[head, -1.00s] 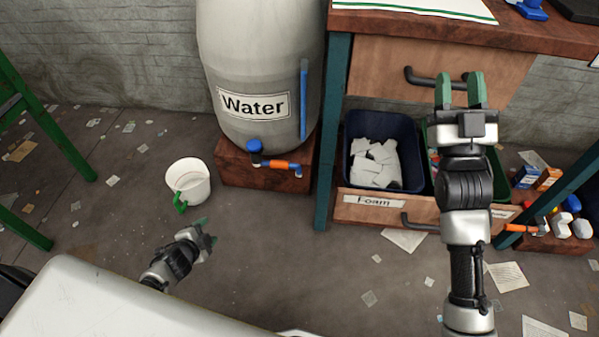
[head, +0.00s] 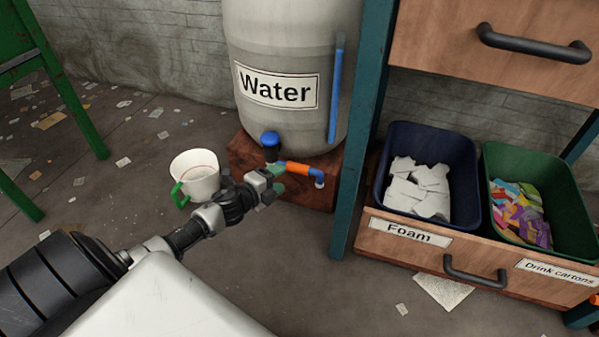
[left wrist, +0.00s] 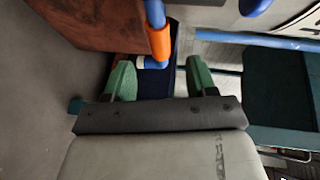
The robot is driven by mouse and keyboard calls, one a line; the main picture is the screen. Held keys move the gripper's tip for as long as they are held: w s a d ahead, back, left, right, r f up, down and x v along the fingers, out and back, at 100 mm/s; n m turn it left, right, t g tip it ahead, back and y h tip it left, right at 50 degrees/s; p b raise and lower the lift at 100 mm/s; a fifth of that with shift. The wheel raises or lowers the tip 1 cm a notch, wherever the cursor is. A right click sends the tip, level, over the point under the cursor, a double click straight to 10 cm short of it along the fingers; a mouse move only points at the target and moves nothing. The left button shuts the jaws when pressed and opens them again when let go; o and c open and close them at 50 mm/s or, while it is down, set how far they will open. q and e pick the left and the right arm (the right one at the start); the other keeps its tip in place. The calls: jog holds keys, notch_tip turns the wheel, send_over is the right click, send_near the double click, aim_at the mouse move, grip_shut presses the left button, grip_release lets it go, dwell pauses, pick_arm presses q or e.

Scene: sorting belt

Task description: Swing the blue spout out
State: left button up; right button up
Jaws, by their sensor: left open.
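The spout (head: 301,170), a short pipe with an orange sleeve and blue ends, sticks out to the right at the foot of the grey water barrel (head: 290,40). Its end bends downward. A blue knob (head: 270,139) stands beside the spout's root. My left gripper (head: 277,178) is open just in front of the spout, its green fingertips near the pipe. In the left wrist view the spout's orange sleeve (left wrist: 160,43) and blue end lie ahead of the gap between the open fingers (left wrist: 161,80). I cannot tell whether they touch. My right gripper is out of view.
A white cup (head: 200,172) with a green handle stands on the floor left of the gripper. The barrel rests on a brown block (head: 245,160). A teal table leg (head: 360,130) and a foam bin (head: 400,140) are to the right.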

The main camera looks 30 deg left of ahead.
aim_at(293, 170)
pick_arm(q)
jog(key=b+x, duration=0.3)
jog(key=x, duration=0.5)
jog(key=shift+f, duration=0.1)
jog(key=shift+c, duration=0.3)
grip_shut()
